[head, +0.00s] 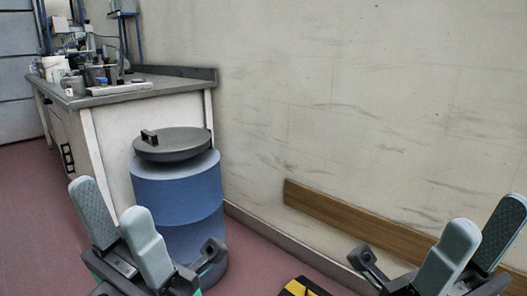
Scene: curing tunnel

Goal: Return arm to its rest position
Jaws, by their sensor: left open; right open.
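My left gripper (122,228) is at the lower left, in front of the blue drum. Its two grey fingers point up and stand apart, with nothing between them. My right gripper (474,243) is at the lower right, in front of the wall. Its fingers are also apart and empty, and its right side is cut by the picture's edge. Both grippers are raised, and neither appears to touch anything. Most of both arms is out of view.
A blue drum (180,190) with a dark handled lid (174,146) stands beside a white bench (122,125) crowded with lab items. A wooden rail (350,215) runs along the wall (340,90). A yellow and black object (300,288) shows at the bottom. Reddish floor (30,220) is clear at left.

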